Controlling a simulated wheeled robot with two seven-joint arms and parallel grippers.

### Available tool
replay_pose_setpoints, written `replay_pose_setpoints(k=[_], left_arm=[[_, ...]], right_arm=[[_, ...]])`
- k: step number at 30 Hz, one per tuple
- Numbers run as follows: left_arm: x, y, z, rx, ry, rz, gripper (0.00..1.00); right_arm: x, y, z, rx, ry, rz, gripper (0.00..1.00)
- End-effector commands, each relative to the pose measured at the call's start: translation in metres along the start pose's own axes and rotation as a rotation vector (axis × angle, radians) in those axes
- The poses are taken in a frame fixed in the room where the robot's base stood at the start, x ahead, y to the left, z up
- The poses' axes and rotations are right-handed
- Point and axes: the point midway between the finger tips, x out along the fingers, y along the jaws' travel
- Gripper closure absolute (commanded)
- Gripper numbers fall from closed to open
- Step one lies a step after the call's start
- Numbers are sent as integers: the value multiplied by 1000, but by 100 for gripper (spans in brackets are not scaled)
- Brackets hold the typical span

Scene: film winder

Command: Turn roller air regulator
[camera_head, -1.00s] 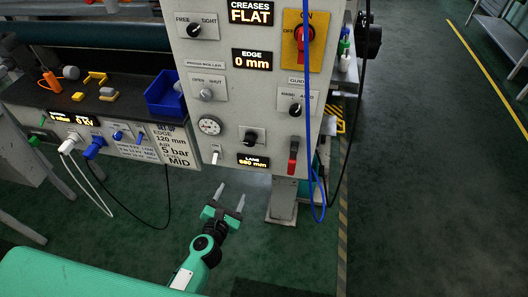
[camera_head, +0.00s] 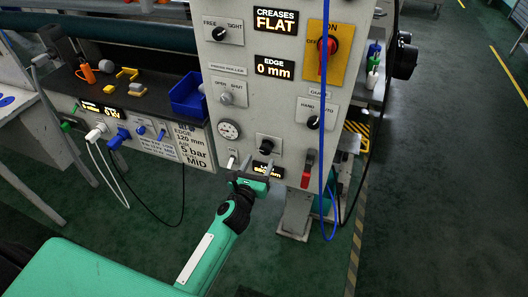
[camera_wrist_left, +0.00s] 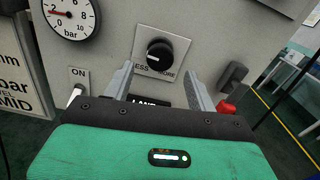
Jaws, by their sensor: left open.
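The roller air regulator appears to be the black knob (camera_head: 268,146) on a white plate low on the grey control panel. In the left wrist view the same knob (camera_wrist_left: 158,52) shows a white mark and partly covered LESS and MORE labels. The round pressure gauge (camera_head: 228,130) is left of it; in the wrist view the gauge needle (camera_wrist_left: 62,14) points near 2 bar. My left gripper (camera_head: 254,166) is open and empty just below the knob, fingers pointing at the panel. In the wrist view its fingers (camera_wrist_left: 160,88) straddle the knob's lower side, apparently not touching it.
A small toggle switch (camera_head: 231,162) sits left of my gripper and a red-handled lever (camera_head: 307,170) to its right. A blue cable (camera_head: 327,200) hangs in front of the panel's right side. The display (camera_head: 264,170) below the knob is partly hidden by my gripper.

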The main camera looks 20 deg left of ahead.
Motion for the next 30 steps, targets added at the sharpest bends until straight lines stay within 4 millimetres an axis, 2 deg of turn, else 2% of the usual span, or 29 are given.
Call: replay_pose_setpoints(k=[3, 9, 14, 22, 23, 29, 30], left_arm=[[21, 0, 1, -1, -1, 0, 43], [43, 0, 0, 1, 0, 1, 43], [50, 0, 0, 0, 1, 0, 43], [51, 0, 0, 1, 1, 0, 43], [51, 0, 0, 1, 1, 0, 46], [51, 0, 0, 1, 1, 0, 86], [51, 0, 0, 1, 1, 0, 87]], right_arm=[[-1, 0, 3, 0, -2, 0, 64], [-1, 0, 7, 0, -7, 0, 64], [-1, 0, 7, 0, -7, 0, 64], [-1, 0, 6, -1, -6, 0, 64], [-1, 0, 6, -1, -6, 0, 64], [-1, 0, 4, -1, -4, 0, 64], [-1, 0, 4, -1, -4, 0, 64]])
